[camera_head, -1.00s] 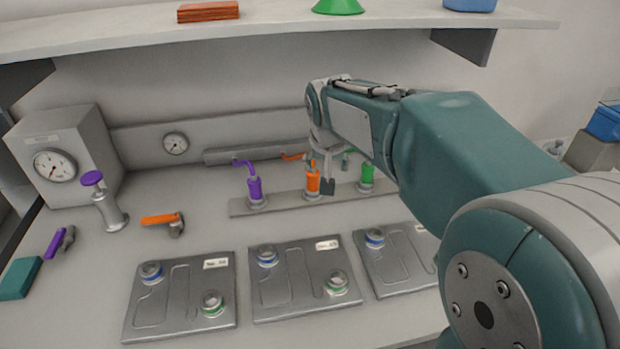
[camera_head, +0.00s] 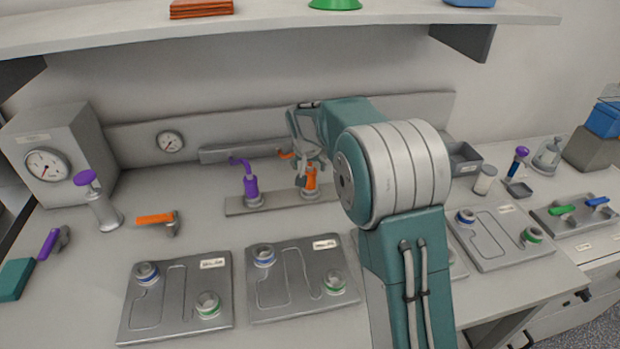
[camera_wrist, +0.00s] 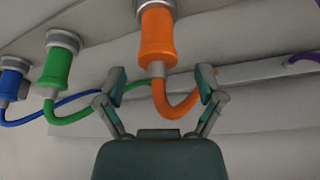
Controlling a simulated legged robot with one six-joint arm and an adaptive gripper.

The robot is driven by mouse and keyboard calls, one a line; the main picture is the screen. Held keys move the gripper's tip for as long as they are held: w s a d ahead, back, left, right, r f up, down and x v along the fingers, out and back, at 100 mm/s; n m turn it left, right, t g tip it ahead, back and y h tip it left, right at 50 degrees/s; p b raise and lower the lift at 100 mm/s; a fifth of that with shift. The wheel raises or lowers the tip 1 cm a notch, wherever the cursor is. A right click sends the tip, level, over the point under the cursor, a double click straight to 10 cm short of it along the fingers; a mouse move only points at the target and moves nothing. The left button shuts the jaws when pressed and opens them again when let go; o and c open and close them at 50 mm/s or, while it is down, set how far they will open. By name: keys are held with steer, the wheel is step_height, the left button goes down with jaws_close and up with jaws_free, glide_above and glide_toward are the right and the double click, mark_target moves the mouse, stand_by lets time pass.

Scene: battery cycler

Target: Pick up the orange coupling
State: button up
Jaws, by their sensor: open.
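The orange coupling (camera_head: 310,178) stands upright on a metal strip on the bench, to the right of the purple coupling (camera_head: 250,187). In the wrist view the orange coupling (camera_wrist: 157,38) hangs from the top of the picture, with its orange hose (camera_wrist: 180,108) bending below it. My gripper (camera_wrist: 162,82) is open, with one finger on each side of the hose end of the coupling. I cannot tell if either finger touches it. In the head view my gripper (camera_head: 307,152) is behind and above the coupling, partly hidden by my arm.
A green coupling (camera_wrist: 55,70) and a blue coupling (camera_wrist: 14,78) stand beside the orange one. The metal strip (camera_head: 278,203) holds the couplings. Metal plates with ports (camera_head: 175,300) lie in front. A shelf (camera_head: 270,30) hangs above. An orange-handled valve (camera_head: 157,219) lies to the left.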

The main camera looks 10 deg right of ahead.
mark_target(310, 173)
steer(key=x, duration=0.5)
steer(key=shift+s+f, duration=0.1)
steer(key=shift+s, duration=0.05)
jaws_close()
steer(key=shift+r, duration=0.5)
step_height(310, 173, up, 2)
steer(key=shift+r, duration=0.1)
steer(key=s+a+r, duration=0.3)
steer(key=s+r, duration=0.7)
steer(key=s, duration=0.3)
steer(key=shift+s, duration=0.4)
